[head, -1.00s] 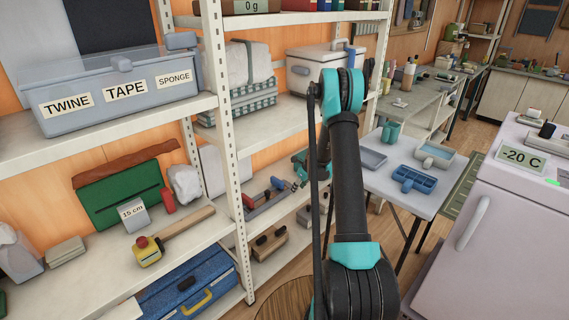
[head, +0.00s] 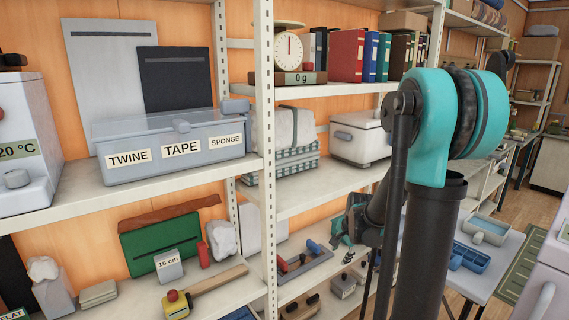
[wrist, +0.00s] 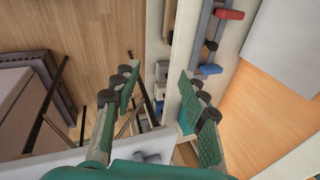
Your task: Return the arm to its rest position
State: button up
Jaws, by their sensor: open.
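My arm stands in the right half of the head view, its black upper link rising to a large teal joint. My gripper (head: 345,222) is partly hidden behind the arm, low in front of the shelves. In the wrist view my gripper (wrist: 160,105) has its two green-padded fingers spread wide apart. Nothing is between the fingers.
A grey bin labelled TWINE, TAPE, SPONGE (head: 172,148) sits on the middle shelf. A tool tray (head: 303,268) is on the lower shelf, close to my gripper. A small table with a blue tray (head: 468,257) stands right of my arm. Wood floor (wrist: 95,40) shows in the wrist view.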

jog(key=s+n+h, duration=0.1)
jog(key=s+n, duration=1.1)
jog(key=s, duration=0.8)
jog(key=shift+s+a+n, duration=0.2)
jog(key=shift+s+n, duration=0.05)
jog(key=shift+n, duration=0.05)
jog(key=shift+f, duration=0.1)
dwell(0.6)
